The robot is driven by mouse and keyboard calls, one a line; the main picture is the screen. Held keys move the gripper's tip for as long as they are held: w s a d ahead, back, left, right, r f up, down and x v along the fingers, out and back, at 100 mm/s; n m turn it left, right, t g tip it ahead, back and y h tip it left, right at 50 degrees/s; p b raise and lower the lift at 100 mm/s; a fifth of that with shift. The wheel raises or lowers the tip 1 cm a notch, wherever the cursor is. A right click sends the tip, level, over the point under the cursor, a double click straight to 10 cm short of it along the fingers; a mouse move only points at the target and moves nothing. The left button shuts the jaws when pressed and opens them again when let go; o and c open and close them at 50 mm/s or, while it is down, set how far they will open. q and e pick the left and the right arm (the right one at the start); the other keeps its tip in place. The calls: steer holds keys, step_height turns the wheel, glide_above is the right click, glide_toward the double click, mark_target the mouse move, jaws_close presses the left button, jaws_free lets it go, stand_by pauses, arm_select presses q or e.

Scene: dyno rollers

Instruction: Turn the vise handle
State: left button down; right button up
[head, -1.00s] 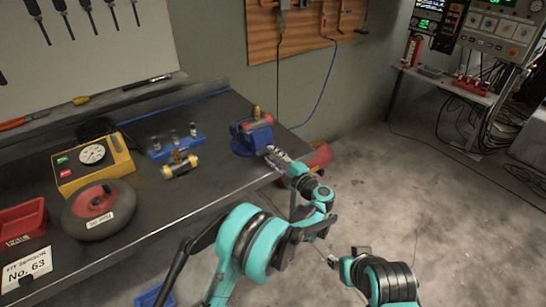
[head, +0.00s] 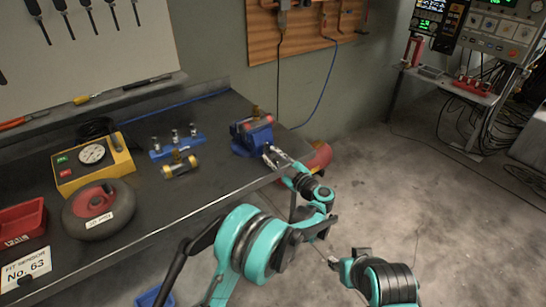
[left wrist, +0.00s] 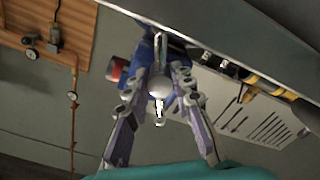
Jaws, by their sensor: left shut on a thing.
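The blue vise (head: 252,136) sits at the right end of the dark workbench, with a red piece and a brass-coloured piece at its top. My left gripper (head: 271,153) is at the vise's front right side, over the bench edge. In the left wrist view, the vise (left wrist: 150,48) is partly hidden behind the fingers. The metal vise handle (left wrist: 157,84), with a round end, shows between the two fingers of my left gripper (left wrist: 158,72), which are shut on it.
A blue rack (head: 176,144), a brass cylinder (head: 180,167), a yellow gauge box (head: 92,165) and a black wheel (head: 98,212) stand on the bench (head: 160,215) to the left. A red cylinder (head: 318,157) lies beyond the bench end.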

arm_select(q)
steer(key=shift+s+d+f, duration=0.1)
steer(key=shift+f, duration=0.05)
stand_by(0.3)
steer(key=c, duration=1.3)
jaws_free()
steer(key=shift+r, duration=0.2)
step_height(320, 180, up, 10)
steer(key=shift+f, duration=0.1)
